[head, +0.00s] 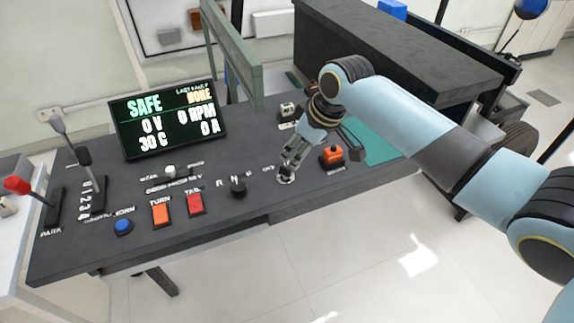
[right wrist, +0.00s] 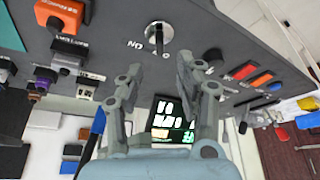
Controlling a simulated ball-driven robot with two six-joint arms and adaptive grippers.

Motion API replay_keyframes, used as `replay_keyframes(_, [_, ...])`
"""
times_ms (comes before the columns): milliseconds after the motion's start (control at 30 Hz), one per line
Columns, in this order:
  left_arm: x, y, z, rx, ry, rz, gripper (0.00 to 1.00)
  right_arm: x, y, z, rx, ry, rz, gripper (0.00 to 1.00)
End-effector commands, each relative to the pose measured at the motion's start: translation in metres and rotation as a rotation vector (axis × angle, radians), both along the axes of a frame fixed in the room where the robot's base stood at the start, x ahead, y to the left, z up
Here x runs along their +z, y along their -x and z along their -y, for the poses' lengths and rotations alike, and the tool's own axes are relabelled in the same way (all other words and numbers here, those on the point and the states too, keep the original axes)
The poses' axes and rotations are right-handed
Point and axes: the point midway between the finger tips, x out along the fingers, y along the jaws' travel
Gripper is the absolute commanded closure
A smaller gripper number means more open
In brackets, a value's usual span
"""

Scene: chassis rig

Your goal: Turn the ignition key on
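The ignition key (right wrist: 158,38) shows in the right wrist view as a dark upright stem in a round silver lock plate, with white lettering beside it. In the head view the lock plate (head: 285,179) shows just below my right gripper's fingertips, and the key is mostly hidden by them. My right gripper (head: 290,167) reaches down to the panel there. In the right wrist view its two fingers (right wrist: 160,72) are spread apart, with the key beyond the gap between the tips and nothing held. My left gripper is not in view.
The panel carries a rotary knob (head: 238,187), a red TAIL button (head: 195,203), an orange TURN button (head: 160,214) and a blue button (head: 123,227). An orange-topped switch (head: 333,155) stands close right of the gripper. The display (head: 168,117) reads SAFE. A green frame (head: 233,55) rises behind.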

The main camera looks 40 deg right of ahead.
Motion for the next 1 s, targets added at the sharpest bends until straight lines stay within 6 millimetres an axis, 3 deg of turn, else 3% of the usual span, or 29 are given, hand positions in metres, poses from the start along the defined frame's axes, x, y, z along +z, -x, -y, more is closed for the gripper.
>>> replay_keyframes(200, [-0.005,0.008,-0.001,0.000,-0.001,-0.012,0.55,-0.043,-0.017,-0.005,-0.003,-0.003,-0.002,0.64])
replay_keyframes(400, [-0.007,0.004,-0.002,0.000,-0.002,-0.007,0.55,-0.067,-0.026,-0.008,-0.002,0.000,-0.001,0.64])
replay_keyframes(767, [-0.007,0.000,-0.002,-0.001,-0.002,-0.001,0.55,-0.073,-0.029,-0.009,-0.001,0.001,0.000,0.64])
replay_keyframes(1000, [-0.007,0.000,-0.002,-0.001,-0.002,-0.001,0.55,-0.073,-0.029,-0.009,-0.001,0.001,0.000,0.93])
